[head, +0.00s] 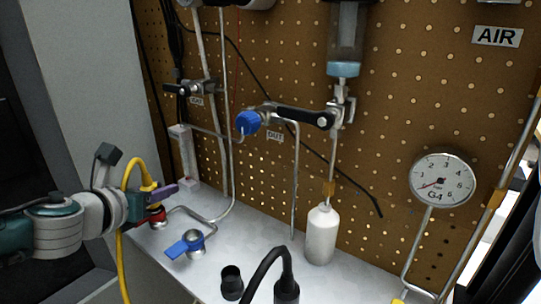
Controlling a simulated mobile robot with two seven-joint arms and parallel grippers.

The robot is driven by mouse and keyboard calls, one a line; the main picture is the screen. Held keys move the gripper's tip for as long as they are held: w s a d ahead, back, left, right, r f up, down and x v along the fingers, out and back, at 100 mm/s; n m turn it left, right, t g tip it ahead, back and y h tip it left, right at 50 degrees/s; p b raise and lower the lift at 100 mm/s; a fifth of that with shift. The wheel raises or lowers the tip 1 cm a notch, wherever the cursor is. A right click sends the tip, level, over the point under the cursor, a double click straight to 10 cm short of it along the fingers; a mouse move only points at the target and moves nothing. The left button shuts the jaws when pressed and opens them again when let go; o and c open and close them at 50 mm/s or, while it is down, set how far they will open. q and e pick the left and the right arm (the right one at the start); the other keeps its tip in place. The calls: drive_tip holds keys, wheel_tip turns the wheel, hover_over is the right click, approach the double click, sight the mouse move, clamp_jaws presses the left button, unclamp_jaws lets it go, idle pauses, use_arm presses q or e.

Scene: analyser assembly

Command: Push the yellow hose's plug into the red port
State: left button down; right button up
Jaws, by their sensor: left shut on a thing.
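My left gripper (155,194) comes in from the left and is shut on the plug end of the yellow hose (129,176). The hose arches up behind the wrist and hangs down past the bench's front edge. The plug itself is mostly hidden by the fingers. The red port (157,222) sits on the left end of the metal bench, directly below the fingers. I cannot tell whether the plug touches the port or is inside it. My right gripper is not in view.
A blue-handled valve (185,246) stands just right of the red port, with bent metal tubing behind. A black socket (231,281) and a black hose (268,262) are at the front. A white bottle (321,236) and a gauge (442,181) are farther right, before the perforated board.

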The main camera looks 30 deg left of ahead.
use_arm(q)
drive_tip(key=shift+f, duration=0.2)
drive_tip(key=c, duration=0.5)
unclamp_jaws()
